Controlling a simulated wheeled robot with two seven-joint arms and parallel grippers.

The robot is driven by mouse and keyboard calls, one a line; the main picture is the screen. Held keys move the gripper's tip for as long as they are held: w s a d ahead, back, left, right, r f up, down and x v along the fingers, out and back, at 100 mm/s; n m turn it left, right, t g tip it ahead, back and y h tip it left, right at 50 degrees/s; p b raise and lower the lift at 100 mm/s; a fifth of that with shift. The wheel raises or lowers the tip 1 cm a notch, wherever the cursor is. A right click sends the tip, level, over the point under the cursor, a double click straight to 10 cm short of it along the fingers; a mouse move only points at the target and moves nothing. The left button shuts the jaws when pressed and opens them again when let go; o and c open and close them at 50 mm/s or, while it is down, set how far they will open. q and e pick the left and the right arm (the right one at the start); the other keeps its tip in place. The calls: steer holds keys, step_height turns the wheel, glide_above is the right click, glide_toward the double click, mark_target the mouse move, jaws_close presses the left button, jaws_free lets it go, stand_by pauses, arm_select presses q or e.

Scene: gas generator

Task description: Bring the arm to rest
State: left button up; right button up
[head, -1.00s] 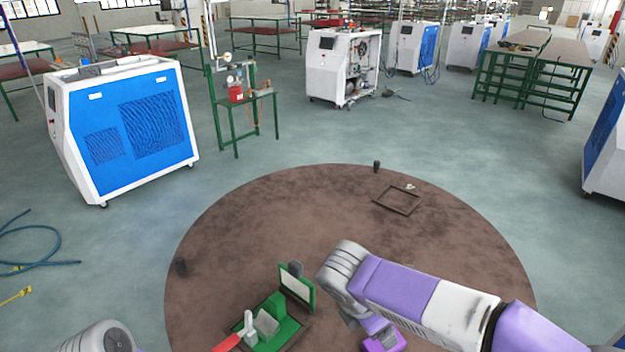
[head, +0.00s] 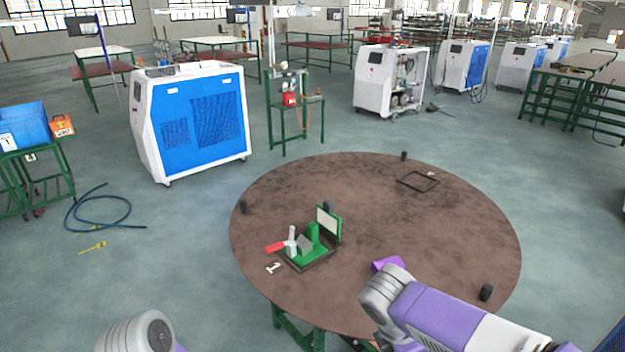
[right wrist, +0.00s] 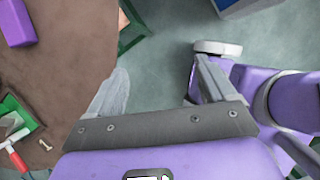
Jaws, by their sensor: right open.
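My right arm (head: 450,310) comes in at the lower right of the head view, its elbow-like grey joint over the near right edge of the round brown table (head: 350,180). In the right wrist view my right gripper (right wrist: 160,85) is open and empty, with bare floor between its fingers. It hangs just off the table's edge. My left arm shows only as a grey joint (head: 135,335) at the bottom left; its gripper is out of view. A purple block (head: 387,264) lies on the table, partly hidden behind my right arm. A green fixture (head: 313,240) with a red-handled clamp stands on the table.
A small white piece (head: 273,268) lies by the fixture. A thin dark square frame (head: 418,181) and several small black cylinders (head: 486,292) are on the table. A blue-and-white cabinet (head: 190,125) stands behind left. A blue hose (head: 100,212) lies on the floor at left.

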steer(key=a+f+m+g+y, duration=0.1)
steer(key=a+f+m+y, duration=0.25)
steer(key=f, duration=0.75)
steer(key=a+f+m+g+y, duration=0.2)
steer(key=a+f+m, duration=0.25)
steer(key=f, duration=0.65)
arm_select(q)
steer(key=shift+w, duration=0.75)
arm_select(e)
steer(key=s+f+m+t+y, duration=0.1)
steer(key=s+f+m, duration=0.3)
steer(key=f+m, duration=0.4)
steer(key=s+f+m+t+y, duration=0.1)
steer(key=s+f+m, duration=0.2)
steer(key=f+m, duration=0.4)
steer(key=shift+s+f+m+y, duration=0.35)
steer(key=shift+f+m, duration=0.05)
steer(key=shift+f, duration=0.15)
steer(key=shift+a, duration=0.1)
